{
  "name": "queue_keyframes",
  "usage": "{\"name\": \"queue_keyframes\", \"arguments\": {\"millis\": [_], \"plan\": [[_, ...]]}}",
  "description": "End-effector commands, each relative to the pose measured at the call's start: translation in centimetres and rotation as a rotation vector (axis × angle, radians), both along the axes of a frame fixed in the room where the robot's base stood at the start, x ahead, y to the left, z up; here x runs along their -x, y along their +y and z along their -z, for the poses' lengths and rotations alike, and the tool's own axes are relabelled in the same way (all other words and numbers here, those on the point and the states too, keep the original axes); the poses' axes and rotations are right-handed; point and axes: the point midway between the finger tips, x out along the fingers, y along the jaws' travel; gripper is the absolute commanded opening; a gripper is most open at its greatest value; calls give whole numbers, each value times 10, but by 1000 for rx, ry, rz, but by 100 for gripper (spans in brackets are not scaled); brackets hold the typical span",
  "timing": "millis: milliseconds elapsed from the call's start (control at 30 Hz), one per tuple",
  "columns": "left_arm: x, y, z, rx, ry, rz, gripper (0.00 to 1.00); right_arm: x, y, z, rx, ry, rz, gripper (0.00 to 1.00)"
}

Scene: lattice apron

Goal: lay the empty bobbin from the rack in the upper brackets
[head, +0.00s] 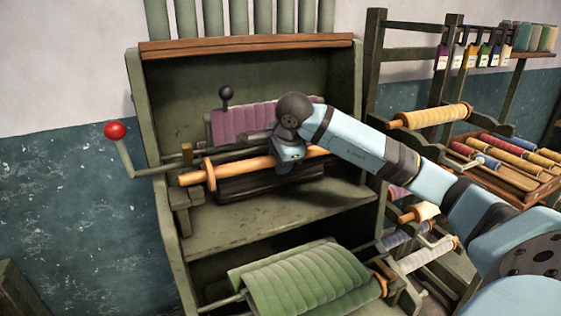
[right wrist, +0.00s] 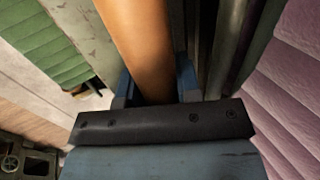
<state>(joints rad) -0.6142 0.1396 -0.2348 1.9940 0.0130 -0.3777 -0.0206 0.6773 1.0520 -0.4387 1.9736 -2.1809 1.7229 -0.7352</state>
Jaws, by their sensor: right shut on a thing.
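The empty bobbin (head: 240,166) is a bare orange-brown wooden roller with a flange near its left end. It lies roughly level across the upper part of the green machine, in front of the purple cloth. My right gripper (head: 290,158) is shut on it near the middle of its visible length. In the right wrist view the bobbin's bare wood (right wrist: 140,45) passes between the fingers (right wrist: 157,90). Its left end is at the left upper bracket (head: 183,198); I cannot tell whether it touches. My arm hides its right end and the right upper bracket. My left gripper is not in view.
A crank with a red knob (head: 114,130) sticks out at left. A black-knobbed lever (head: 226,94) stands behind the bobbin. Green cloth (head: 300,280) is rolled below. The rack (head: 372,75) at right holds wound bobbins, including a yellow one (head: 433,116), and a spool tray (head: 510,180).

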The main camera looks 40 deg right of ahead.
Motion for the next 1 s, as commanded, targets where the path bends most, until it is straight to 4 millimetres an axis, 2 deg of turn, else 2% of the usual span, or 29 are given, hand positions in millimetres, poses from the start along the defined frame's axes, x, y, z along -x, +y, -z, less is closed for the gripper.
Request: {"name": "queue_keyframes", "arguments": {"millis": [500, 1000], "plan": [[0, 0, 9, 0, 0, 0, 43, 0, -1, 9, 1, -1, 0, 0], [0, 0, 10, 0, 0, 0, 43, 0, 0, 9, 0, -1, 0, 0]]}}
